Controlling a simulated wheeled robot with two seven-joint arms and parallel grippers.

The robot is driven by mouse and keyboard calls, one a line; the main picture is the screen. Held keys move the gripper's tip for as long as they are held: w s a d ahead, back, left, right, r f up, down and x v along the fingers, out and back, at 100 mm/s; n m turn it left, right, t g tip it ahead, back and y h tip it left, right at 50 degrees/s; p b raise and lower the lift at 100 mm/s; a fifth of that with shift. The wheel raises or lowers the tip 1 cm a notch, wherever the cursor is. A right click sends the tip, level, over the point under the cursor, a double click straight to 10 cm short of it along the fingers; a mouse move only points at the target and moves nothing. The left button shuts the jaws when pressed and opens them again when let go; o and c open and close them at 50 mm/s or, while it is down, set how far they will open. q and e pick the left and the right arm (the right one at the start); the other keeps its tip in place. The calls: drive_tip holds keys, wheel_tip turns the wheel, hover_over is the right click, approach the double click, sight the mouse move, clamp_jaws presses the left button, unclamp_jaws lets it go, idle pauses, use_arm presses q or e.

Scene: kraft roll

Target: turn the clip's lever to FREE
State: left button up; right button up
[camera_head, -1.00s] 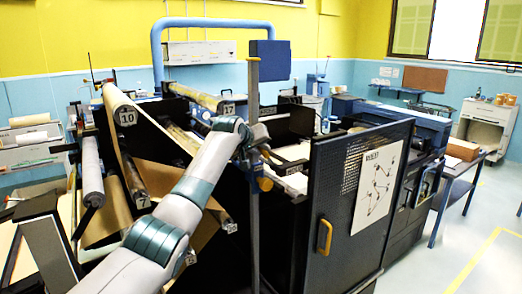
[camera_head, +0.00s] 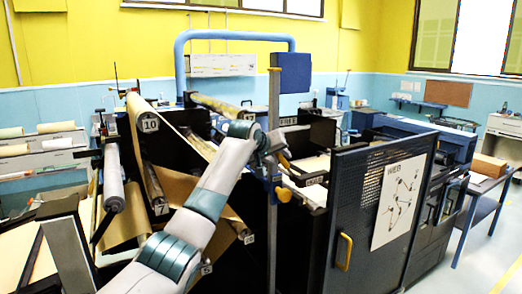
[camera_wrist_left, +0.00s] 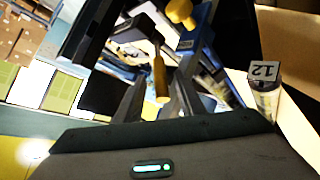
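A blue clip (camera_head: 272,184) with a yellow knob (camera_head: 284,194) sits on the upright grey post (camera_head: 274,105). My left gripper (camera_head: 284,157) is at the post, just above the clip, with its tips partly hidden. In the left wrist view the yellow knob (camera_wrist_left: 180,12) and a blue part with a small label (camera_wrist_left: 187,43) show at the top. A yellow bar (camera_wrist_left: 160,75), which looks like the lever, appears between the two dark fingers of the gripper (camera_wrist_left: 158,88). The fingers stand apart; I cannot tell whether they touch it. The lever's marking is unreadable. My right gripper is not in view.
A dark mesh door (camera_head: 352,200) with a yellow handle (camera_head: 344,251) and a paper sheet (camera_head: 397,200) stands right of the post. Numbered rollers, including roller 10 (camera_head: 142,112), and brown paper web lie left and behind. Free floor (camera_head: 490,250) is at the right.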

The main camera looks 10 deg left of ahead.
use_arm(q)
drive_tip(key=b+v, duration=0.7)
drive_tip(key=v, duration=0.7)
drive_tip(key=shift+s+r, duration=0.15)
drive_tip(key=shift+s, duration=0.05)
drive_tip(key=shift+a, duration=0.1)
